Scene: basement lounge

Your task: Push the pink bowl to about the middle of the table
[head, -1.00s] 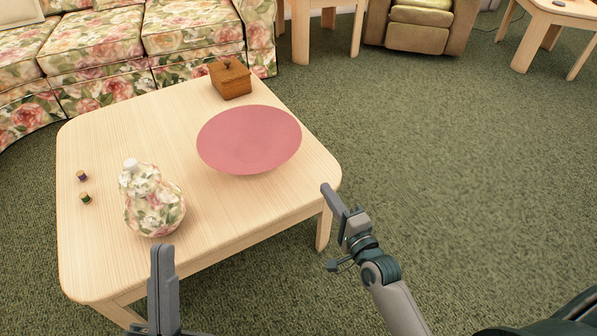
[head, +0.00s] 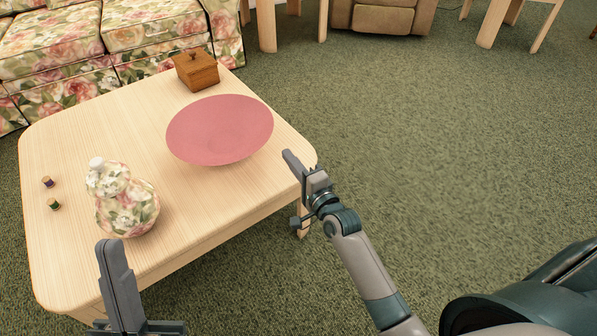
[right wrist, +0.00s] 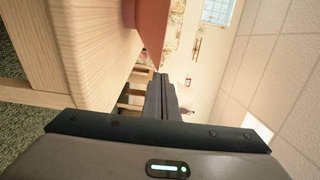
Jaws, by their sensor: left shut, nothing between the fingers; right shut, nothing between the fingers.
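The wide pink bowl (head: 220,130) sits upright on the right part of the light wooden table (head: 130,105). In the right wrist view, the bowl (right wrist: 153,30) shows at the top, beside the table (right wrist: 85,50). My right gripper (head: 288,154) is shut and empty at the table's right edge, a short gap from the bowl's right rim. Its closed fingers also show in the right wrist view (right wrist: 160,80). My left gripper (head: 104,244) is shut and empty at the table's near edge, in front of the floral vase.
A floral gourd-shaped vase (head: 125,205) stands near the front edge. A brown wooden box (head: 196,70) sits behind the bowl. Two small spools (head: 50,193) lie at the left. The table's middle, left of the bowl, is clear. A floral sofa (head: 130,50) stands behind.

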